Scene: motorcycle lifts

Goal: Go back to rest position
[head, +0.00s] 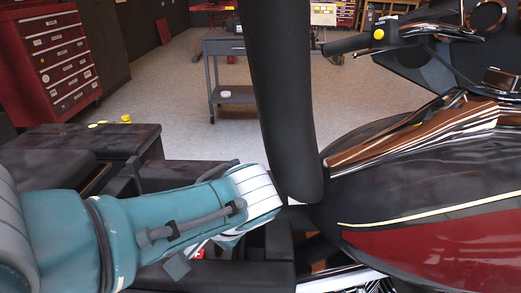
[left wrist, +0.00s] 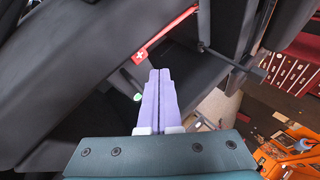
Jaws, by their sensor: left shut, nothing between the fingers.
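My left arm comes in from the left in the head view, teal with a white striped section. It reaches low across the picture beside dark lift parts, and its fingers do not show there. In the left wrist view my left gripper (left wrist: 160,98) has its purple fingers together, with nothing between them. Dark panels lie around and beyond the fingertips, along with a red strip with a white cross (left wrist: 140,57). My right gripper is in neither view.
A motorcycle with a black and red body (head: 440,240) fills the right side. A thick black upright piece (head: 283,100) stands mid-picture. A red tool cabinet (head: 55,60) is at left, and a grey cart (head: 225,48) stands behind. Open floor (head: 160,80) lies between them.

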